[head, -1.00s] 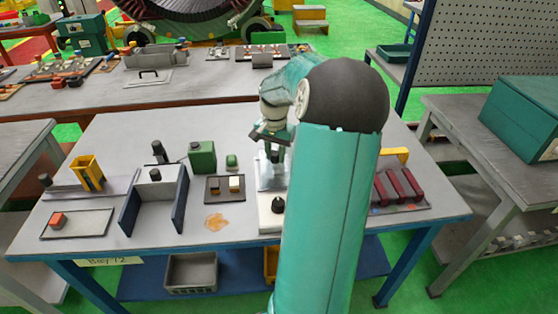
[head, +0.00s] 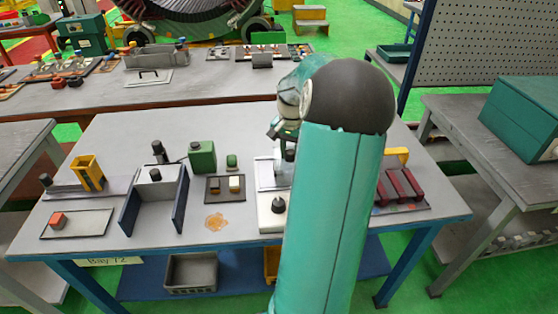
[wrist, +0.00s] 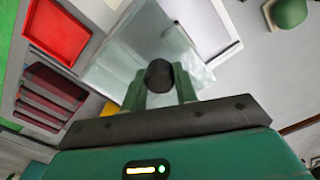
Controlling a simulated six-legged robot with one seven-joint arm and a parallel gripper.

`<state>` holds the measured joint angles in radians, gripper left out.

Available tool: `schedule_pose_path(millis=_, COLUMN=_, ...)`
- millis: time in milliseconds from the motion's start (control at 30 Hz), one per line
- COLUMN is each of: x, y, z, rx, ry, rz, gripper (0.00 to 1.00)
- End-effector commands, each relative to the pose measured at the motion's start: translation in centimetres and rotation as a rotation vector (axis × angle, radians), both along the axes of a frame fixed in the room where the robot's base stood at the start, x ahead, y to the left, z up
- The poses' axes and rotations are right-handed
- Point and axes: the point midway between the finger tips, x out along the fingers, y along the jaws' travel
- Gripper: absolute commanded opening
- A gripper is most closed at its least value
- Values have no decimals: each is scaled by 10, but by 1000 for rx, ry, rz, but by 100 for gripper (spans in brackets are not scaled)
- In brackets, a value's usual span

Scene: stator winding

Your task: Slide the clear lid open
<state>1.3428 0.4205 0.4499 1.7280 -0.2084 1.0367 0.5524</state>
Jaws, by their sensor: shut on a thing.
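The clear lid (wrist: 120,62) is a see-through pale sheet in the wrist view. A black knob (wrist: 160,76) on it sits between the two green fingers of my gripper (wrist: 160,88), which is shut on it. The lid lies offset from the white-framed box (wrist: 228,45), whose pale inside shows uncovered beside the lid.
Dark red bars (head: 400,187) lie on a tray to the right; they also show in the wrist view (wrist: 48,97), near a bright red square (wrist: 60,32). A white block with a black knob (head: 278,204) stands in front of the box. A small dark tray (head: 212,190) lies to its left.

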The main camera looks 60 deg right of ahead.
Motion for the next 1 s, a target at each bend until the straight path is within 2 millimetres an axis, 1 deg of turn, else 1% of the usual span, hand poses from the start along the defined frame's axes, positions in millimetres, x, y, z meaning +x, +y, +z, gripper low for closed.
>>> schedule_pose_path(millis=33, x=-4, y=0, z=-7, rx=12, ry=6, rz=-3, gripper=16)
schedule_pose_path(millis=1000, x=-37, y=-28, z=-7, rx=13, ry=6, rz=-4, gripper=16)
